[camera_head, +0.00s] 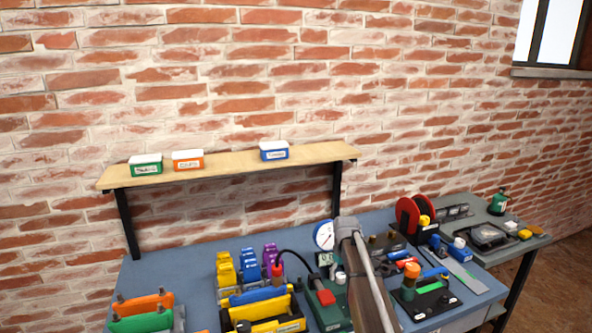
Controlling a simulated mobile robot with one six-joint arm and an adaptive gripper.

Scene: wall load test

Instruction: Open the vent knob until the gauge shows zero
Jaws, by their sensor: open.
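A round gauge (323,235) with a white face and blue rim stands at the back of the blue-grey bench, left of my arm. Its needle shows as a thin dark line, but the reading is too small to tell. Below it is a green unit (333,314) with a red block (326,297) on top and a black hose arching to the left. A small pale round part stands beside the unit, close to my arm; I cannot tell whether it is the vent knob. My grey arm rises from the bottom edge and hides part of this area. My gripper's fingers do not show.
Yellow, blue and purple bins (249,265) stand left of the gauge. A wooden shelf (220,168) with three small boxes hangs above. A red reel (411,216) and several tools crowd the bench's right side. The back left of the bench is clear.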

